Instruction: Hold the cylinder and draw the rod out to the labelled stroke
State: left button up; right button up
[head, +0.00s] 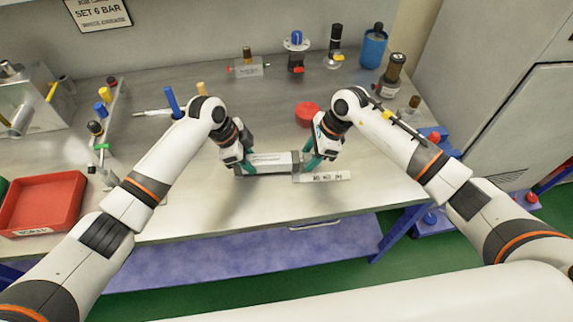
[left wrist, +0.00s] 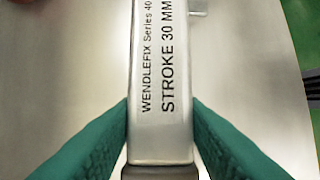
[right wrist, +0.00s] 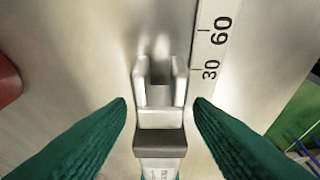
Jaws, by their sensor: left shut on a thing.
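The silver cylinder (head: 272,158) lies on the metal bench. In the left wrist view its body (left wrist: 160,85) reads "WENDLEFIX Series 40" and "STROKE 30 MM". My left gripper (head: 243,166) is shut on the cylinder near its left end, teal fingers on both sides. My right gripper (head: 316,161) is at the other end. In the right wrist view its fingers stand apart either side of the forked rod end (right wrist: 160,95), with visible gaps. The fork sits close to the dark end cap (right wrist: 158,140). A white scale (right wrist: 212,50) marked 30 and 60 lies beside it.
A red disc (head: 307,114) lies behind the right gripper. Several fittings, a regulator (head: 296,55) and a blue pot (head: 373,48) stand at the back. A red tray (head: 45,200) is at the left. The bench front is clear.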

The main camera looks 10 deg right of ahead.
pick_arm(q)
jog(key=shift+s+a+f, duration=0.1)
jog(key=shift+s+f, duration=0.1)
jog(key=shift+f, duration=0.15)
pick_arm(e)
jog(key=c, duration=0.9)
jog(key=shift+d, duration=0.25)
jog(key=shift+s+d, duration=0.1)
jog(key=shift+d, duration=1.25)
jog(key=o, duration=1.1)
pick_arm(q)
jog(key=shift+r, duration=0.1)
pick_arm(e)
jog(key=shift+v, duration=3)
jog(key=shift+a, duration=0.1)
